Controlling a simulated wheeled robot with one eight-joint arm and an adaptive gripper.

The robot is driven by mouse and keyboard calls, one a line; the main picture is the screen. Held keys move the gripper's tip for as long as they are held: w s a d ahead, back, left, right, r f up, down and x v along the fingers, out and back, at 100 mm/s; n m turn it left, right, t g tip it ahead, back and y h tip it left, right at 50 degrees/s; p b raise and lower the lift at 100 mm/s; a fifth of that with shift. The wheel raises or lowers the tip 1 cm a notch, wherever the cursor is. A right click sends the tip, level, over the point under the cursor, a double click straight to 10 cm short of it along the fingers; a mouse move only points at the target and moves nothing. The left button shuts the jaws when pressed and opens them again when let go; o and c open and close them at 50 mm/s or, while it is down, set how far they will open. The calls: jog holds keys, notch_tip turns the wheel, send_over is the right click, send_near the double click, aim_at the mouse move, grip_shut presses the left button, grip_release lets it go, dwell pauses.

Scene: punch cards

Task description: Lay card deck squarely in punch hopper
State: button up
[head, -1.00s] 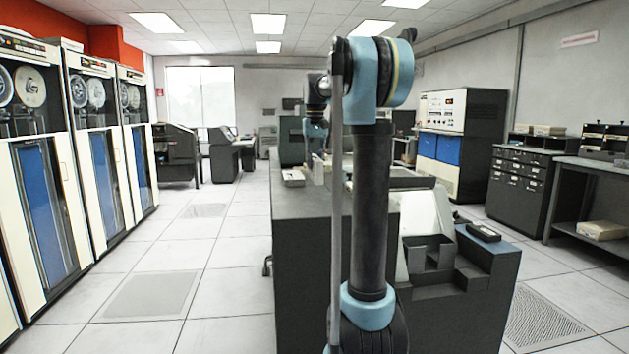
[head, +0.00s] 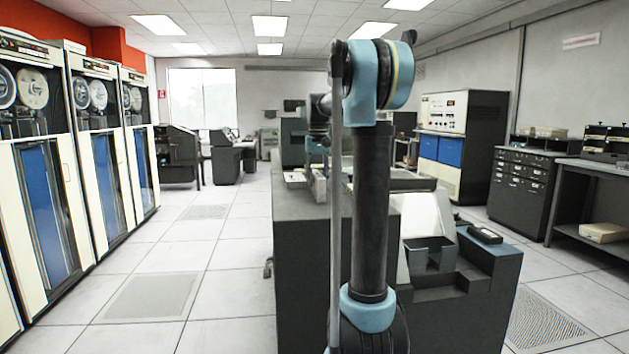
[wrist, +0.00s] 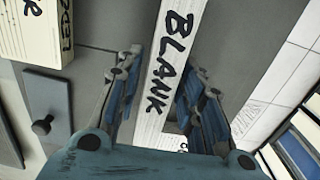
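A white card deck marked "BLANK" (wrist: 170,65) lies between the two fingers of my gripper (wrist: 165,85) in the wrist view. The fingers are spread on either side of it, and gaps seem to show between them and the deck. In the head view, my gripper (head: 318,160) is low over the dark machine top (head: 300,207), partly hidden by my arm. A pale deck (head: 319,188) shows just under it. I cannot make out the punch hopper for certain.
A second pale deck with lettering (wrist: 42,28) lies left of the gripper in the wrist view. Below it is a dark plate with a knob (wrist: 45,115). In the head view, a stepped dark unit (head: 450,270) stands at right. The floor at left is clear.

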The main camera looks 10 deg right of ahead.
dwell(0.3)
notch_tip(320, 180, up, 12)
jog(key=shift+f, duration=0.2)
jog(key=shift+o, duration=0.4)
jog(key=r, duration=0.5)
jog(key=shift+a+r, duration=0.2)
jog(key=shift+a, duration=0.05)
notch_tip(320, 180, down, 12)
jog(key=shift+r, duration=0.15)
jog(key=shift+w+d+f, duration=0.1)
jog(key=shift+d+f, duration=0.05)
jog(key=shift+f, duration=1.2)
jog(key=shift+w+d+f, duration=0.1)
jog(key=shift+f, duration=1.25)
grip_shut()
